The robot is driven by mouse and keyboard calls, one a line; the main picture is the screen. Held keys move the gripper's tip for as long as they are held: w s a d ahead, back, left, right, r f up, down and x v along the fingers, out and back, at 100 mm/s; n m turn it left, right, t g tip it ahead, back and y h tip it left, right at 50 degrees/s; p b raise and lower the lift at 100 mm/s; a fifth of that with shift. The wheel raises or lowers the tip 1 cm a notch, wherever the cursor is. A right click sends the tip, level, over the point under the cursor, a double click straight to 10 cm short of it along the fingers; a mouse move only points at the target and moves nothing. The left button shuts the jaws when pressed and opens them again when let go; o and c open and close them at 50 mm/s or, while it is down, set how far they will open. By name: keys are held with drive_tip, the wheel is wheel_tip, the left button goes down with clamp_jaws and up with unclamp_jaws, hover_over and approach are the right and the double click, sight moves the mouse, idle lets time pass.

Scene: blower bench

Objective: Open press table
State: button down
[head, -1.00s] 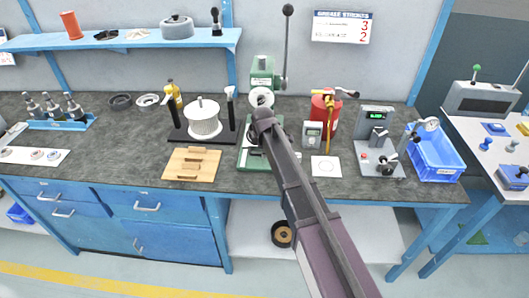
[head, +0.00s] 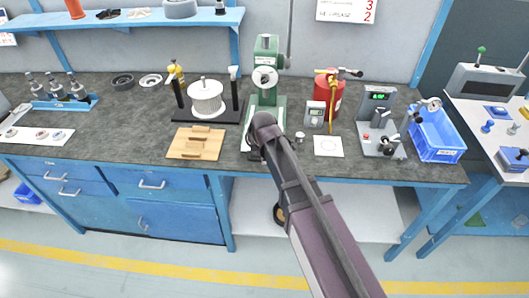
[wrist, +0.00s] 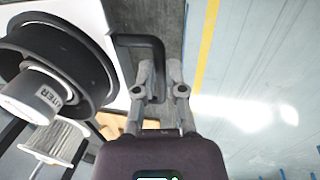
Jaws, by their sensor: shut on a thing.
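The green press (head: 266,75) stands at the back middle of the bench, with a round pale face on its head. My gripper hangs at the press's front, mostly hidden behind my own arm in the head view. In the wrist view my gripper (wrist: 160,88) has its two fingers close together, shut on a dark U-shaped handle (wrist: 128,42). The handle runs from the edge of a white plate (wrist: 92,12). A black flanged wheel (wrist: 88,62) with a grey lettered cylinder lies just left of the handle.
A wooden board (head: 195,144) and a white spool on a black stand (head: 223,112) lie left of the press. A small meter (head: 314,115), white card (head: 328,146), red canister (head: 329,98) and blue bin (head: 436,132) stand right. The floor in front is open.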

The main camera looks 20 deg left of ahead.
drive_tip(key=shift+s+d, duration=0.1)
drive_tip(key=shift+s, duration=0.3)
drive_tip(key=c, duration=0.7)
unclamp_jaws()
drive_tip(key=shift+r, duration=0.1)
